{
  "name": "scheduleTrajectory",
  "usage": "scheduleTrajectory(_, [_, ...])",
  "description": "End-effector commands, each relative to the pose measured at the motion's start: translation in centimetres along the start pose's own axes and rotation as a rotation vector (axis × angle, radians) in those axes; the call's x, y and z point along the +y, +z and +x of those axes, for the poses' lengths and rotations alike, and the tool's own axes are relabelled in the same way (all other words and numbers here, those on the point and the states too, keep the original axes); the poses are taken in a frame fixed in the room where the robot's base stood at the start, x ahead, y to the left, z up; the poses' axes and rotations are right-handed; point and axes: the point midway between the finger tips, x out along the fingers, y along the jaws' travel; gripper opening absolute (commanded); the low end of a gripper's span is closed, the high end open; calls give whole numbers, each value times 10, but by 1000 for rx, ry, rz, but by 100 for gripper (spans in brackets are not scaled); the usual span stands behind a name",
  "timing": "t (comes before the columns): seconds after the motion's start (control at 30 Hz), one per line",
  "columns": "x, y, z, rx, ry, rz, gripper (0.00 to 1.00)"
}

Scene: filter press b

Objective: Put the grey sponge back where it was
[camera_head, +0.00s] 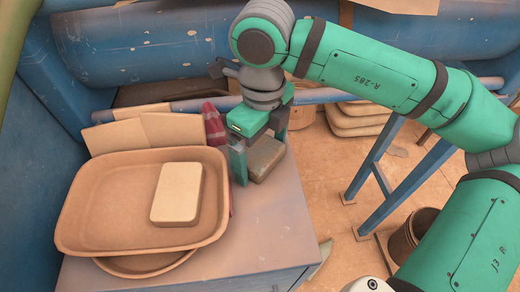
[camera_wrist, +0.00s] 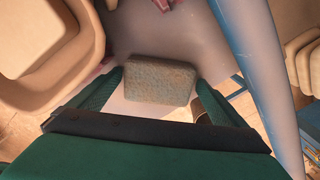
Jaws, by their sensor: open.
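The grey sponge (camera_head: 267,160) is a rough rectangular block at the back right of the cabinet top (camera_head: 265,230). My gripper (camera_head: 261,160) is over it with its fingers pointing down. In the wrist view the sponge (camera_wrist: 160,80) lies between the two spread fingertips of my gripper (camera_wrist: 160,88). My gripper hides part of the sponge in the head view. I cannot tell whether the sponge touches the cabinet top everywhere.
A tan tray (camera_head: 100,215) holding a pale block (camera_head: 177,193) rests on another dish (camera_head: 145,264) to the left. A blue pipe (camera_head: 160,111) runs behind. The cabinet's front right is clear.

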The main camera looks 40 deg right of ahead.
Motion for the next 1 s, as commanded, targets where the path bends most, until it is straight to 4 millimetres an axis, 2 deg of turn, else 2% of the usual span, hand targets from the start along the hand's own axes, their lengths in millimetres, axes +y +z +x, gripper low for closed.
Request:
scheduleTrajectory(0.13, [1, 2, -6, 0, -1, -4, 96])
scheduleTrajectory(0.27, [1, 2, -24, 0, -3, -5, 96])
scheduleTrajectory(0.5, [2, 2, -73, -1, -3, -5, 96])
scheduleTrajectory(0.7, [2, 2, -106, -1, -1, -5, 96])
scheduleTrajectory(0.83, [2, 2, -118, 0, -1, -4, 96])
scheduleTrajectory(1.0, [2, 2, -124, 0, 1, -5, 96])
